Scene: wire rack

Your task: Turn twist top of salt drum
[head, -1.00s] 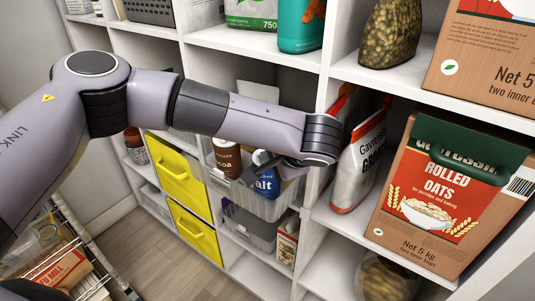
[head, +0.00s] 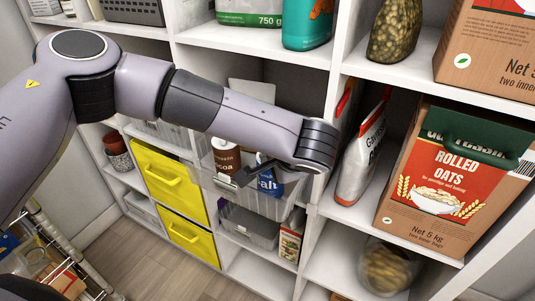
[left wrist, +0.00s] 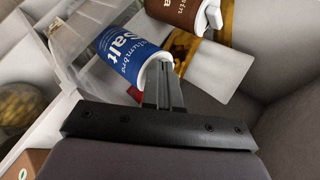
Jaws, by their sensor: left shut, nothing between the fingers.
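The salt drum (head: 268,183) is blue with white "Salt" lettering. It stands in a clear plastic bin (head: 225,192) on a shelf, partly hidden by my left gripper (head: 248,172). In the left wrist view the drum (left wrist: 124,55) appears tilted, with its white top (left wrist: 155,68) toward my fingers. My left gripper (left wrist: 164,75) is shut and empty, its fingertips at the edge of that top; I cannot tell whether they touch. My right gripper is in neither view.
A brown cocoa drum (head: 226,157) stands beside the salt in the bin and also shows in the left wrist view (left wrist: 186,14). A white and red bag (head: 360,160) and a large rolled oats box (head: 445,185) are to the right. Yellow drawers (head: 170,180) are to the left.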

